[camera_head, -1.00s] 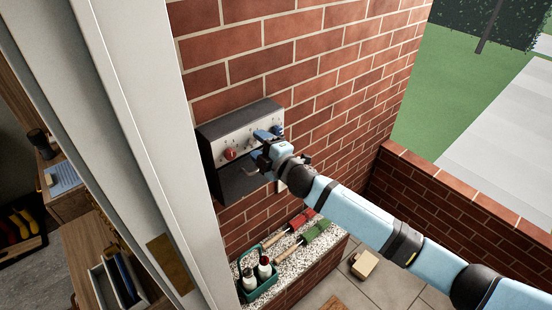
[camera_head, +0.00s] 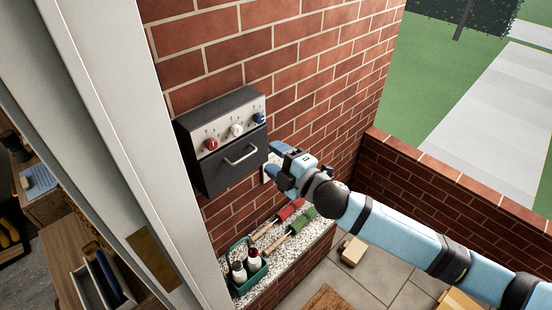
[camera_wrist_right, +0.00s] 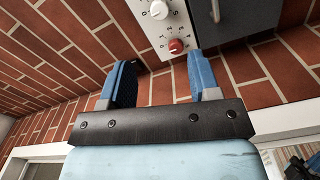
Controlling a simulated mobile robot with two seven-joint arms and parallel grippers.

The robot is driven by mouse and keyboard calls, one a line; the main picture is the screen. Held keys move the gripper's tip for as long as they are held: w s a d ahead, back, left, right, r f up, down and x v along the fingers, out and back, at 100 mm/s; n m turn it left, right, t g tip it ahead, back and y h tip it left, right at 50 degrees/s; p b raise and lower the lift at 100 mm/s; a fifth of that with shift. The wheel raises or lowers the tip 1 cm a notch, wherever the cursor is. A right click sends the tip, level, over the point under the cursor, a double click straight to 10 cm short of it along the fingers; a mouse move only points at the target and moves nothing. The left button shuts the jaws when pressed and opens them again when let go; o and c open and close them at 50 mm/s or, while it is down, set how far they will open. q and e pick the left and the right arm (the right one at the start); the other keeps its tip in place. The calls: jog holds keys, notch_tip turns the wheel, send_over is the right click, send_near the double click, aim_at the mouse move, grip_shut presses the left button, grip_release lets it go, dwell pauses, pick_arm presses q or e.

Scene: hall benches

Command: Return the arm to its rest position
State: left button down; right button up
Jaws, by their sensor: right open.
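My right gripper (camera_head: 276,165) is open and empty. In the head view it is in front of the brick wall, at the lower right of a dark wall box (camera_head: 227,170). In the right wrist view its two blue fingers (camera_wrist_right: 161,82) stand apart with brick between them. The box has a red knob (camera_head: 211,144), a white knob (camera_head: 236,130) and a blue knob (camera_head: 259,118) above a metal handle (camera_head: 241,154). The wrist view also shows the red knob (camera_wrist_right: 175,46) and white knob (camera_wrist_right: 158,9) beyond the fingers. My left gripper is not in view.
A granite ledge (camera_head: 285,262) below holds a green caddy (camera_head: 246,284) with bottles, and red (camera_head: 289,210) and green (camera_head: 303,219) brushes. A white post (camera_head: 110,130) stands at left. A low brick wall (camera_head: 440,185) is at right.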

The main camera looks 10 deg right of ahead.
jog(key=s+d+f+m+g+h, duration=0.1)
jog(key=s+d+f+m+h, duration=0.2)
jog(key=s+d+f+m, duration=0.3)
jog(key=s+d+f+m+g+h, duration=0.2)
jog(key=s+d+f+m+h, duration=0.2)
jog(key=s+f+m, duration=0.9)
jog(key=s+d+f, duration=0.2)
jog(key=s+f, duration=0.5)
jog(key=shift+s+f+g, duration=0.3)
jog(key=shift+d, duration=0.1)
dwell(0.3)
